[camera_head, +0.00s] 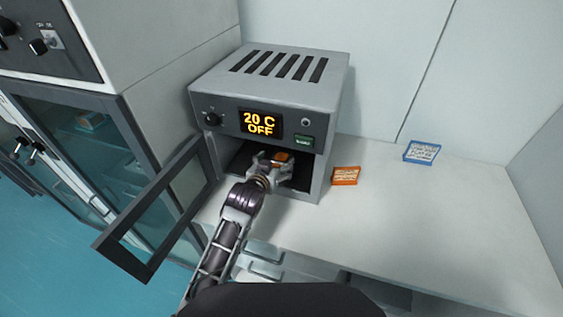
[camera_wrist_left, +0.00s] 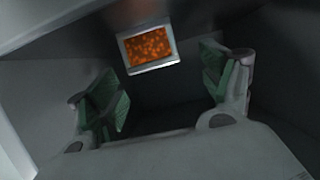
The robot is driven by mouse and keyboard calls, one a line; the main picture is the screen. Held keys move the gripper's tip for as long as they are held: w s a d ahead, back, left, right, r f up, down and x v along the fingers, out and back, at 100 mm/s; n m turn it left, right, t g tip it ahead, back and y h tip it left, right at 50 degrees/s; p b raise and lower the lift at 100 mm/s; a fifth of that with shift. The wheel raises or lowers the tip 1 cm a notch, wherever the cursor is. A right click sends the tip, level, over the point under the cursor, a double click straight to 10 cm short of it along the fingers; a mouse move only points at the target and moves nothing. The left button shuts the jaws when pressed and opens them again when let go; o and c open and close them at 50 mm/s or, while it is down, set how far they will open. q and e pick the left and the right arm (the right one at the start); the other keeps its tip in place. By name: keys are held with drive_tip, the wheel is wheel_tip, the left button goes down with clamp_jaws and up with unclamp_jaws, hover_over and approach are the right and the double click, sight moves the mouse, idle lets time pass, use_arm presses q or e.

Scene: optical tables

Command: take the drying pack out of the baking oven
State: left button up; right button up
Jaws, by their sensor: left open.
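The baking oven (camera_head: 265,90) is a grey box with top vents, its display reading "20 C OFF". Its framed glass door (camera_head: 150,212) stands open to the left. My left gripper (camera_head: 277,159) reaches into the dark chamber, open and empty. The drying pack (camera_head: 281,157) shows as an orange patch at the fingers, partly hidden by them. In the left wrist view the pack (camera_wrist_left: 149,46) has a pale frame around an orange beaded window and lies ahead of the green-padded fingers (camera_wrist_left: 165,85), apart from both. My right gripper is not in view.
An orange pack (camera_head: 345,176) and a blue pack (camera_head: 422,152) lie on the white bench (camera_head: 420,215) right of the oven. A glass-fronted cabinet (camera_head: 85,140) stands at the left. The oven walls and open door bound my left arm closely. The bench's right side is clear.

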sight(281, 157)
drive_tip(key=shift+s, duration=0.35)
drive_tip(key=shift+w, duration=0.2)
use_arm(q)
drive_tip(key=shift+w+d, duration=0.1)
drive_tip(key=shift+w, duration=0.05)
drive_tip(key=shift+w+d+f, duration=0.15)
drive_tip(key=shift+w, duration=0.2)
drive_tip(key=shift+d+x, duration=0.25)
drive_tip(key=shift+x, duration=1.6)
drive_tip(key=shift+w, duration=0.15)
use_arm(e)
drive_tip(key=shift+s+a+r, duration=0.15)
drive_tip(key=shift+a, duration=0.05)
